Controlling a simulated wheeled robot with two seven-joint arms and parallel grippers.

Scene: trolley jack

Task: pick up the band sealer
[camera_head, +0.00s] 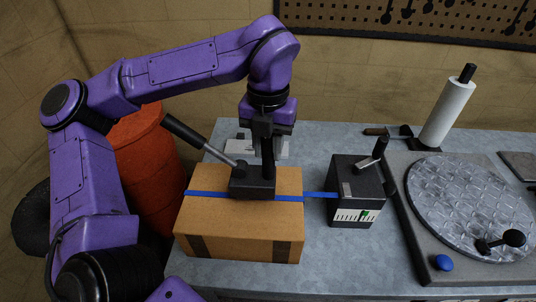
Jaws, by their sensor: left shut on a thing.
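The band sealer, as I take it, is the dark block (247,188) with a long grey lever reaching up to the left. It sits on the top of a brown cardboard box (235,222), over a blue band (210,194). My left gripper (268,160) points straight down at it and is shut on its upper part; the fingertips are partly hard to make out against the dark body. I cannot tell any gap between the sealer and the box. My right gripper is not in view.
The blue band runs right to a black box with a scale and lever (354,196). An orange barrel (150,165) stands left of the grey table (300,140). A pegboard hangs behind.

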